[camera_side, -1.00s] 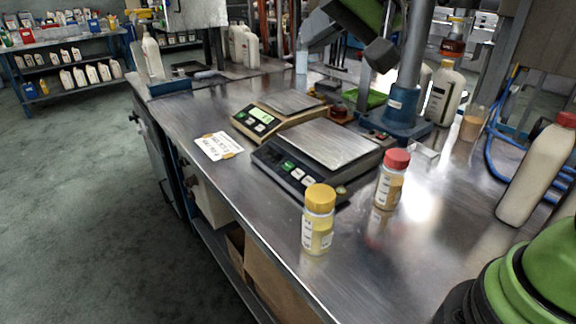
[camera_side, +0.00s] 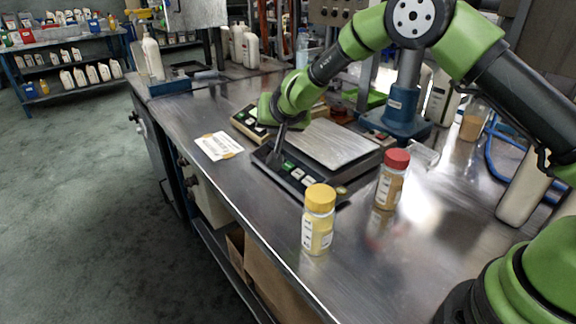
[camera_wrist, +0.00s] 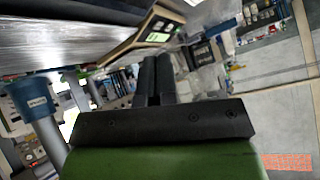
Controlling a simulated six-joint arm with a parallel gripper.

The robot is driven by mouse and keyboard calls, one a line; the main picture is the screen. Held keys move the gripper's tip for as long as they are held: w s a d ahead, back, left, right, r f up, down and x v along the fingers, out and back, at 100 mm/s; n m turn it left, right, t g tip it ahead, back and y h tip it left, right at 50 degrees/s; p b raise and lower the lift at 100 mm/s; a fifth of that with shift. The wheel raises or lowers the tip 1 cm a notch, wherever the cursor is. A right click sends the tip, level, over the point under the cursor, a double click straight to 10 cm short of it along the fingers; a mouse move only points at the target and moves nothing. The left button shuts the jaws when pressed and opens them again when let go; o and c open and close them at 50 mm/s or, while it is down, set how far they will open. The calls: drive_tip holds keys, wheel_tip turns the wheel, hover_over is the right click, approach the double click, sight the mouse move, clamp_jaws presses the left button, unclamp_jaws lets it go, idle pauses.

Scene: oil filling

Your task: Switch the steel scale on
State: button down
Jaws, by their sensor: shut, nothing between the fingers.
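The steel scale (camera_side: 332,145) has a dark body and a flat steel pan, and sits mid-bench. Its front panel has a green button (camera_side: 288,165) and white buttons (camera_side: 297,173) beside it. My gripper (camera_side: 272,160) is shut and empty, pointing down over the left end of that panel. Its fingers hide part of the panel, so I cannot read a display there or tell whether they touch. In the wrist view my shut fingers (camera_wrist: 156,72) show at centre, with a steel surface at upper left.
A beige scale (camera_side: 243,123) stands behind, partly covered by my arm. A label card (camera_side: 219,146) lies left. A yellow-capped bottle (camera_side: 318,222) and a red-capped bottle (camera_side: 392,181) stand in front and right. A blue stand (camera_side: 402,127) is behind right.

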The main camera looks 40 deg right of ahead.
sight(288, 167)
drive_tip(key=shift+d+f, duration=0.5)
drive_tip(key=shift+f, duration=0.9)
drive_tip(key=shift+d+f, duration=0.45)
drive_tip(key=shift+f, duration=0.9)
drive_tip(key=shift+d+f, duration=0.5)
drive_tip(key=shift+f, duration=0.9)
drive_tip(key=shift+f, duration=0.1)
drive_tip(key=shift+d+f, duration=0.15)
drive_tip(key=shift+f, duration=0.15)
drive_tip(key=shift+d+f, duration=0.15)
drive_tip(key=shift+f, duration=0.2)
drive_tip(key=shift+r, duration=0.15)
drive_tip(key=shift+a+r, duration=0.35)
drive_tip(key=shift+r, duration=0.25)
drive_tip(key=shift+a+r, duration=0.25)
drive_tip(key=shift+r, duration=0.55)
drive_tip(key=shift+a+r, duration=0.3)
drive_tip(key=shift+r, duration=0.5)
drive_tip(key=shift+a+r, duration=0.25)
drive_tip(key=shift+r, duration=0.55)
